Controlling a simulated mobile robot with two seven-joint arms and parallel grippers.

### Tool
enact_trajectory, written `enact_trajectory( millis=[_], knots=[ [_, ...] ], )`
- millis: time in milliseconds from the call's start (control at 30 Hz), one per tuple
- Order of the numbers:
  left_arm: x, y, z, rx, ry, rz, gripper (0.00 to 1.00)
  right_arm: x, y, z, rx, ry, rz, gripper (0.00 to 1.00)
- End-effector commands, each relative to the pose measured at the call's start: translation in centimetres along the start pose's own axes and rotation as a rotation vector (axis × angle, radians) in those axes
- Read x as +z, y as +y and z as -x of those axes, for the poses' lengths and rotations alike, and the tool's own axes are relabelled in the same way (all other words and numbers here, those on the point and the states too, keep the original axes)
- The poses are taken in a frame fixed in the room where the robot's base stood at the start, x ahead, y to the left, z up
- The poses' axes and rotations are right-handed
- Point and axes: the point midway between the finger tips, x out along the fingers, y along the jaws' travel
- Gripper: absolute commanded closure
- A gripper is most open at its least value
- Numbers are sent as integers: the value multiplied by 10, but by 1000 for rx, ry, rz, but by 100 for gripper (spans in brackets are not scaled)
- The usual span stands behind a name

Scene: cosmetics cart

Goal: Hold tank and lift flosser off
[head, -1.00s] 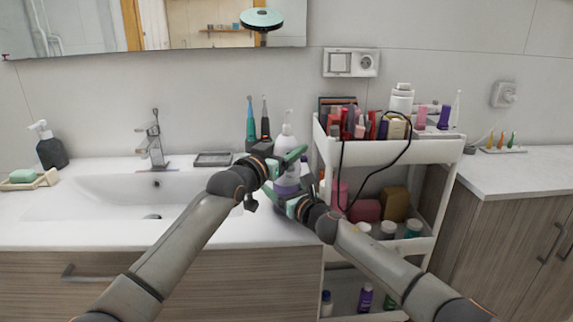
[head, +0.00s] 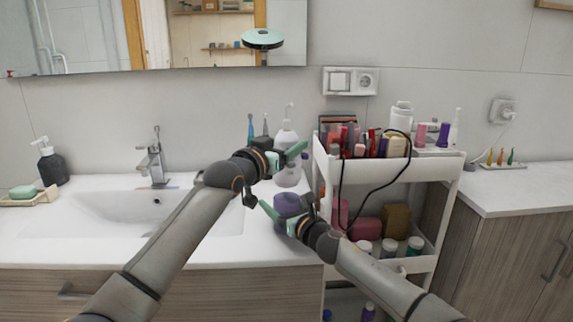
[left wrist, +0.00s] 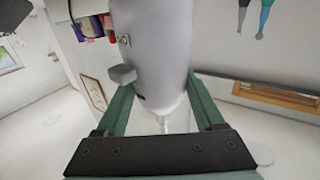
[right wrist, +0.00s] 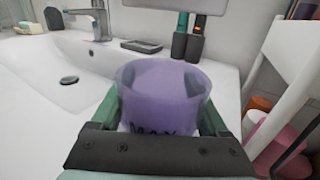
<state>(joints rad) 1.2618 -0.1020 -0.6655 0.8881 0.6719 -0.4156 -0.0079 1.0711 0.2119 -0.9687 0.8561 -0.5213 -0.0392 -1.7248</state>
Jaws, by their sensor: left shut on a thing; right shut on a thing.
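The white flosser (head: 286,143) is upright above the counter, and my left gripper (head: 287,158) is shut on its body. In the left wrist view the flosser's white body (left wrist: 152,45) is between the two green fingers. The purple tank (head: 286,204) is below and apart from the flosser, near the counter's right edge. My right gripper (head: 285,217) is shut around the tank. In the right wrist view the tank (right wrist: 160,100) shows its open, translucent top with no flosser in it. The fingers hide part of each thing.
A white cart (head: 440,165) with cosmetics and a hanging black cable stands close on the right. The sink (head: 110,215) and tap (head: 154,160) are on the left. Toothbrushes (head: 250,130) stand behind the flosser. A mirror (head: 90,40) hangs above.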

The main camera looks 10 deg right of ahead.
Motion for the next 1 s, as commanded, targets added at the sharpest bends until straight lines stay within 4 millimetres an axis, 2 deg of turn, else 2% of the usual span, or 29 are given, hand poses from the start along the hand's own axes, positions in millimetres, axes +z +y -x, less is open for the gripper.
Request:
enact_trajectory(
  millis=[33, 200, 333, 567, 600, 800, 1000],
  knots=[
    [-14, 0, 0, 1, 7, -1, 92, 0, 0, 0, 0, 0, 0, 78],
    [-38, 0, 0, 0, 3, 0, 92, 0, 0, 0, 0, 0, 0, 78],
    [-47, 0, 0, 0, 2, 1, 92, 0, 0, 0, 0, 0, 0, 78],
    [-48, 0, 0, 1, 2, 1, 92, 0, 0, 0, 0, 0, 0, 78],
    [-48, 0, 0, 1, 2, 1, 92, 0, 0, 0, 0, 0, 0, 21],
    [-48, 0, 0, 1, 2, 1, 92, 0, 0, 0, 0, 0, 0, 0],
    [-47, 0, 0, 1, 2, 1, 92, 0, 0, 0, 0, 0, 0, 0]
  ],
)
